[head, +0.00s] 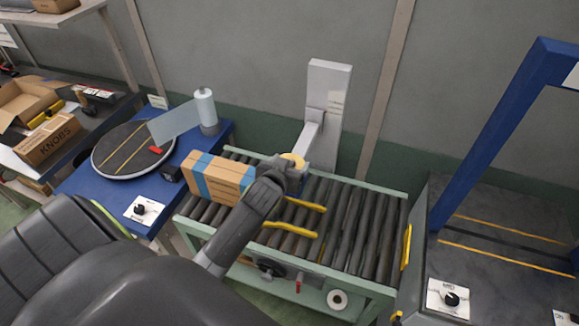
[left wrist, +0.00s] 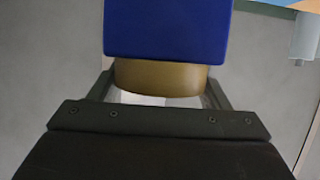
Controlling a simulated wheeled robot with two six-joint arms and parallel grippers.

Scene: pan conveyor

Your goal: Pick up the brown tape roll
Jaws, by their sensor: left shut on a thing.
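My left gripper (head: 293,172) reaches over the roller conveyor (head: 360,225) and is shut on the brown tape roll (head: 292,160). In the left wrist view the roll (left wrist: 160,78) shows as a tan-brown band between the two fingers (left wrist: 160,95). A blue block (left wrist: 167,28) stands right in front of the roll there and hides part of it. In the head view this is beside the end of a pale jointed arm (head: 310,140) on a white post. I cannot tell whether the roll touches that arm. My right gripper is not in view.
A cardboard box with blue stripes (head: 217,177) stands on the conveyor's left part. Yellow guide rails (head: 290,230) lie across the rollers. A blue table with a round turntable (head: 133,148) and a film roll (head: 206,108) is at left. The conveyor's right rollers are clear.

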